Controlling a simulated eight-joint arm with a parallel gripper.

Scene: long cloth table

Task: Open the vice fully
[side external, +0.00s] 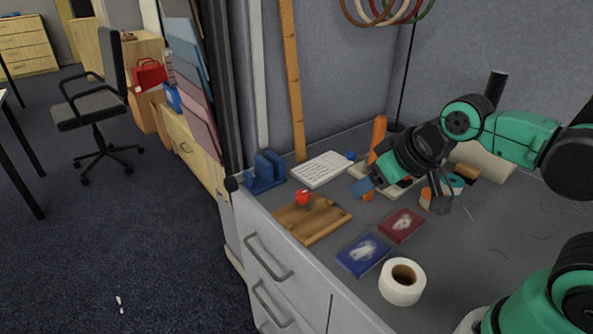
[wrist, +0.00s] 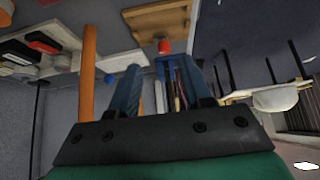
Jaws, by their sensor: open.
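The blue vice (side external: 266,172) stands at the left corner of the grey worktop in the side view. Two upright blue jaws rise from its base; the exact gap between them is hard to tell. A dark round knob (side external: 231,184) shows on its left, at the worktop edge. My gripper (side external: 366,188) is to the right of the vice, well apart from it, above the worktop. In the wrist view my gripper (wrist: 162,66) has its two blue fingers apart, with nothing held. A blue shape between the fingers there may be the vice, partly hidden.
A wooden board (side external: 313,222) with a red ball (side external: 303,197) lies in front of the vice. A white sheet (side external: 321,169) lies between vice and gripper. An orange upright rod (side external: 377,140) stands close behind my gripper. Blue and red boxes and a tape roll (side external: 402,281) lie nearer.

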